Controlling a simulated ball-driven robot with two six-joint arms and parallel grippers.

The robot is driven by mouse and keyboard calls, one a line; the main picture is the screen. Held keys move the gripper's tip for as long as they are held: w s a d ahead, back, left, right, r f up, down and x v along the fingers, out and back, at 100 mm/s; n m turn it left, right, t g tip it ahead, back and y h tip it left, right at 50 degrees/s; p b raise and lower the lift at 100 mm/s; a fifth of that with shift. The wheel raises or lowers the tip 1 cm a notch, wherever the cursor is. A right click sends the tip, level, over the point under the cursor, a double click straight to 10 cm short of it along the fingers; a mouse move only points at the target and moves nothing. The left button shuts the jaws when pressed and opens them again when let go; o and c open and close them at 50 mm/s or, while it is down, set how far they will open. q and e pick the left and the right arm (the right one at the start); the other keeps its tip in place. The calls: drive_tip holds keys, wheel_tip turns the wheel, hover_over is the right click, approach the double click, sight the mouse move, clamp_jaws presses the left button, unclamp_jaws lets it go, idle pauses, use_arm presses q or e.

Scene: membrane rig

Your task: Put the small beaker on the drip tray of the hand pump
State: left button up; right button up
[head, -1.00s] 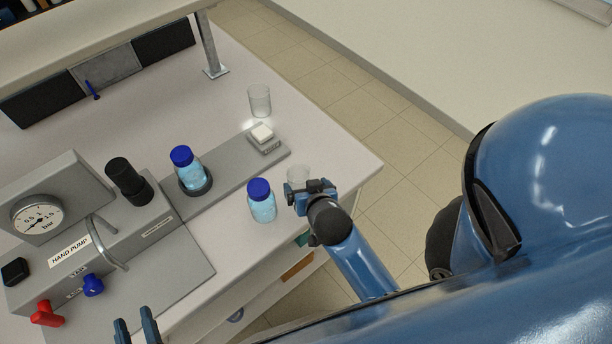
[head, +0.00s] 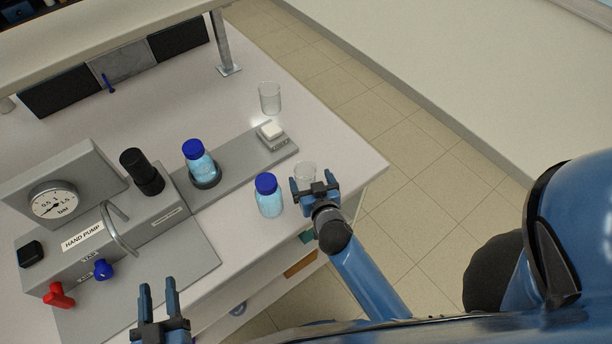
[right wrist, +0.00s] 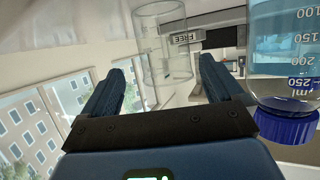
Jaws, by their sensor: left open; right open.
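The small clear beaker (head: 305,170) stands near the bench's right edge, just beyond my right gripper (head: 314,181). The gripper is open and its fingers point toward the beaker. In the right wrist view the beaker (right wrist: 165,48) appears ahead, in the gap between the two open fingers (right wrist: 170,82), not gripped. The hand pump (head: 95,240) is at the left, with a bent spout over a flat grey plate (head: 190,262), seemingly its drip tray, which is bare. My left gripper (head: 157,288) is open and empty, in front of that plate.
A blue-capped bottle (head: 269,198) stands close left of my right gripper. Another bottle (head: 198,160) sits on a round holder. A small scale (head: 274,138) and a larger beaker (head: 270,98) stand further back. Red (head: 58,295) and blue (head: 103,269) taps stick out from the pump.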

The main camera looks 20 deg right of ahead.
sight(302, 166)
drive_tip(key=shift+w+r+p, duration=0.1)
drive_tip(key=shift+w+p, duration=0.25)
drive_tip(key=shift+w, duration=0.2)
drive_tip(key=x, duration=0.1)
drive_tip(key=p+x, duration=0.1)
drive_tip(key=x, duration=0.1)
drive_tip(key=shift+w+a+r+p, duration=0.1)
drive_tip(key=shift+w+a+p, duration=0.25)
drive_tip(key=shift+w, duration=0.45)
drive_tip(key=shift+c, duration=0.2)
drive_tip(key=c, duration=1)
drive_tip(key=shift+c, duration=0.5)
